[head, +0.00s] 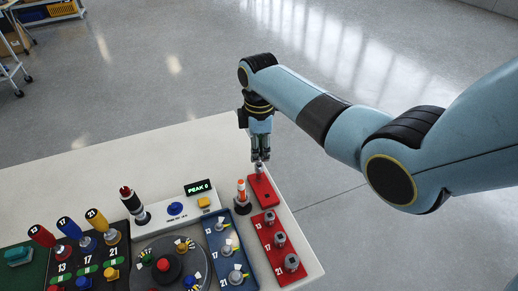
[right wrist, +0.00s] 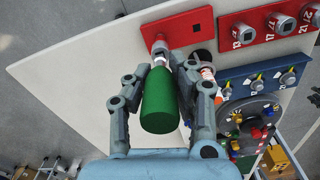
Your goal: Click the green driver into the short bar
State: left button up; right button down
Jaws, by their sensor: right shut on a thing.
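My right gripper (head: 261,157) is over the far end of the small red plate (head: 265,192), pointing down. In the right wrist view, its two fingers (right wrist: 162,88) are closed around the green driver (right wrist: 160,103). The driver's silver shaft reaches to a short silver piece (right wrist: 160,47) on the red plate, which looks like the short bar. This piece also shows in the head view (head: 259,168), just below the fingertips. Whether driver and bar are joined or only touching, I cannot tell. The green handle is hidden in the head view. My left gripper is out of view.
A red rack (head: 262,223) with silver sockets and a blue rack (head: 214,224) stand close by. An orange-and-white upright piece (head: 241,190) is just left of the red plate. A turntable (head: 148,255) and red, blue and yellow drivers are further left. The table's back-left is clear.

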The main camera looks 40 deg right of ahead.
dwell(0.6)
jog(key=shift+f, duration=0.75)
jog(key=shift+f, duration=0.1)
dwell(1.4)
jog(key=shift+r, duration=0.2)
jog(key=shift+r+p, duration=1.1)
jog(key=shift+p, duration=0.25)
notch_tip(320, 180, up, 4)
jog(key=p, duration=0.4)
jog(key=shift+r+p, duration=0.1)
jog(key=shift+p, duration=0.25)
